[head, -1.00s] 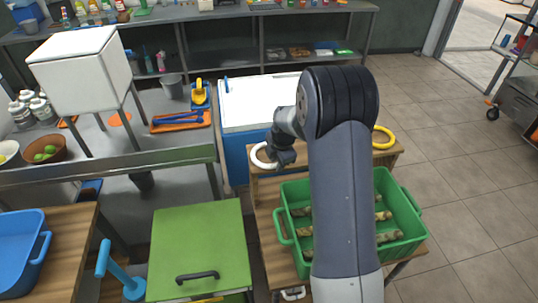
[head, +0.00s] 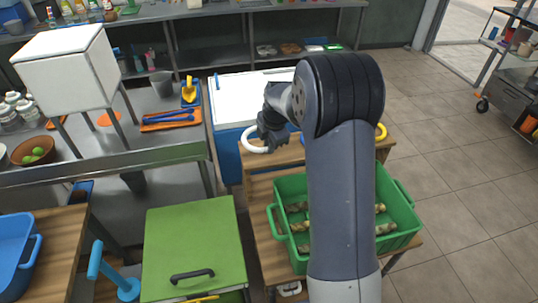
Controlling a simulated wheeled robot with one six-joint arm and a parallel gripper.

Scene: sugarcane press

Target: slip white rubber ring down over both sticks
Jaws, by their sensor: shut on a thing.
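The white rubber ring (head: 249,140) is at the left of my gripper (head: 268,142), which is shut on its edge. The ring is held out over the back left corner of the wooden stand, in front of the white-lidded blue cooler. My arm hides part of the gripper and much of the stand. Several short brown cane pieces (head: 298,228) lie in the green crate (head: 259,222); I cannot tell whether any of them are the two sticks. No upright pair of sticks is clearly visible.
A yellow ring (head: 381,132) shows just right of my arm, on the wooden stand (head: 258,189). The cooler (head: 230,151) stands behind. A green-lidded box (head: 193,245) is at the front left. Open tiled floor (head: 460,190) lies to the right.

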